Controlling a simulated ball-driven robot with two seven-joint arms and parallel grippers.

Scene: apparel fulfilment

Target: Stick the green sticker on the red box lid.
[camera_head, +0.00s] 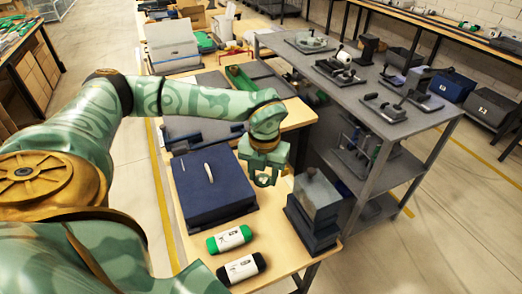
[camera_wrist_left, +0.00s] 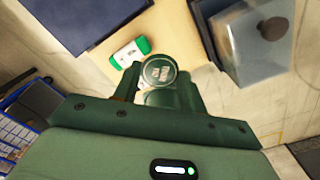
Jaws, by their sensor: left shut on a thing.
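My left gripper (camera_head: 264,180) is above the wooden table (camera_head: 270,215), just right of a dark blue box (camera_head: 212,185) with a pale strip on its lid. The sticker is held above the table, apart from any lid. A small red item (camera_head: 234,50) lies at the back of the table; I cannot tell that it is a box lid. My right gripper is not in view.
A green-and-white item (camera_head: 229,239) and a black-and-white item (camera_head: 241,268) lie at the table's front. A grey box (camera_head: 316,195) stands at the right edge. A grey shelf unit (camera_head: 385,105) with tools stands to the right.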

